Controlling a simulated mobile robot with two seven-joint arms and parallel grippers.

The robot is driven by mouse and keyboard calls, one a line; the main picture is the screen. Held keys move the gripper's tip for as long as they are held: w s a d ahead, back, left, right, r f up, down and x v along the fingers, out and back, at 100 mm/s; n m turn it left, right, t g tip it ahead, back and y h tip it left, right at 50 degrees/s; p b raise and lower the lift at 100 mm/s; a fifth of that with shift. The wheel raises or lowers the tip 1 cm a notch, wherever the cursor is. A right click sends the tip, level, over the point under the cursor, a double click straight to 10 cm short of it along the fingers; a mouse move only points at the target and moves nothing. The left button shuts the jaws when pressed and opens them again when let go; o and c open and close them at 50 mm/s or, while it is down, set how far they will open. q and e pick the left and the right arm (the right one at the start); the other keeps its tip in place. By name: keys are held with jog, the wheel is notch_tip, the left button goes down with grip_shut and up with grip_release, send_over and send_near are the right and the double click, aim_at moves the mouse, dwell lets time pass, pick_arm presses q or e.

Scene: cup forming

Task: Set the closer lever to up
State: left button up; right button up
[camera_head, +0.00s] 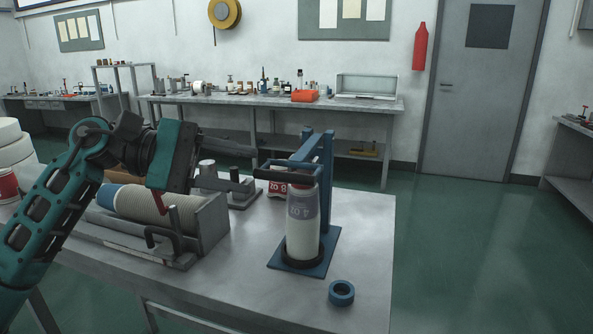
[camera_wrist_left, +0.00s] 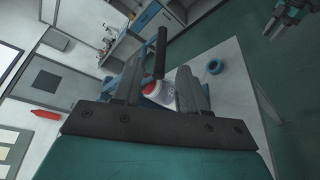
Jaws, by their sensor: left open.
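In the left wrist view the black handle (camera_wrist_left: 160,52) shows between and beyond the fingertips (camera_wrist_left: 163,75). I cannot tell whether they touch. My right gripper (camera_wrist_left: 289,12) shows small at the top right corner, away from the closer.
A blue ring (camera_head: 341,292) lies near the bench's front right corner. A grey cradle (camera_head: 210,225) with a lying cup stack (camera_head: 155,205) is below my left arm. Bare bench top (camera_head: 365,225) lies right of the stand.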

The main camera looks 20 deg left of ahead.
aim_at(273, 174)
pick_arm(q)
jog(key=shift+w+d, duration=0.1)
jog(key=shift+d, duration=0.1)
jog(key=p+x, duration=0.1)
jog(key=x, duration=0.5)
jog(key=shift+s+r+p, duration=0.15)
jog(key=shift+s+p, duration=0.1)
jog(key=shift+p, duration=0.1)
jog(key=shift+w+d, duration=0.2)
jog(key=shift+d, duration=0.35)
grip_shut()
